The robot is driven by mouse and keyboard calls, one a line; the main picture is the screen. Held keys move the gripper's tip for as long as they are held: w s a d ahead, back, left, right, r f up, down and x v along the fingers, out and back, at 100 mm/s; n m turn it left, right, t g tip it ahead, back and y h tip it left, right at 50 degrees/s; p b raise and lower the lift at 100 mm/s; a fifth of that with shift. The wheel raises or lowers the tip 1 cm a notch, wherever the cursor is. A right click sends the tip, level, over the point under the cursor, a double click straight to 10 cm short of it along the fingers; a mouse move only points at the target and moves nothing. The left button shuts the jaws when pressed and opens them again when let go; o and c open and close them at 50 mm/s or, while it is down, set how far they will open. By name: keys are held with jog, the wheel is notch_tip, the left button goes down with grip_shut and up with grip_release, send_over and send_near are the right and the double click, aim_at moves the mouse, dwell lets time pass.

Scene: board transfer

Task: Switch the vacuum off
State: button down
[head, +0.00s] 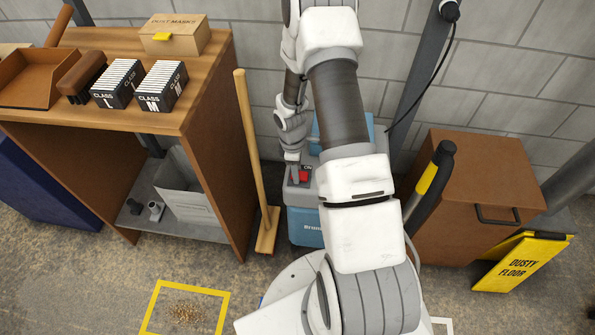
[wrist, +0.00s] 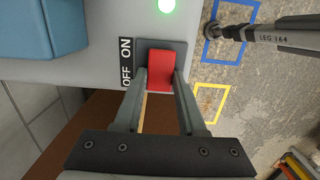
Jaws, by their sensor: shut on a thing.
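The vacuum (head: 306,226) stands on the floor, with a blue lower body and a grey top. Its red switch (wrist: 158,70) sits on a dark plate on the grey panel (wrist: 85,55) in the wrist view, beside a black label reading ON and OFF. A green light (wrist: 167,5) glows on the panel. My gripper (wrist: 160,76) has one finger on each side of the red switch and is shut on it. In the head view my gripper (head: 293,168) is at the vacuum's top, beside the red switch (head: 304,176). I cannot tell which way the switch is set.
A wooden bench (head: 70,115) and a broom (head: 250,150) stand left of the vacuum. A brown cabinet (head: 480,190) and a yellow floor sign (head: 522,262) stand to the right. A yellow floor square (head: 152,300) surrounds dust.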

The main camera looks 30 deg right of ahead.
jog(key=shift+w+a+f+g+h+b, duration=0.1)
jog(key=shift+a+f+g+h+b, duration=0.1)
jog(key=shift+g+h+b, duration=0.3)
jog(key=shift+w+a+f+g+h+b, duration=0.15)
jog(key=shift+g+h+b, duration=0.15)
jog(key=shift+h, duration=0.4)
jog(key=shift+s+r+g+h, duration=0.1)
jog(key=shift+g+h, duration=0.2)
jog(key=shift+h, duration=0.1)
jog(key=shift+c, duration=2.4)
grip_release()
jog(key=shift+r, duration=0.1)
jog(key=r, duration=0.1)
jog(key=r+p, duration=0.1)
jog(key=r, duration=0.3)
jog(key=shift+s+d+p, duration=0.25)
jog(key=shift+d+p, duration=0.1)
jog(key=shift+p, duration=0.05)
jog(key=s+d+r+p, duration=0.2)
jog(key=s+d+r, duration=0.4)
jog(key=s+d, duration=0.1)
jog(key=shift+s+d, duration=0.3)
jog(key=shift+s, duration=0.05)
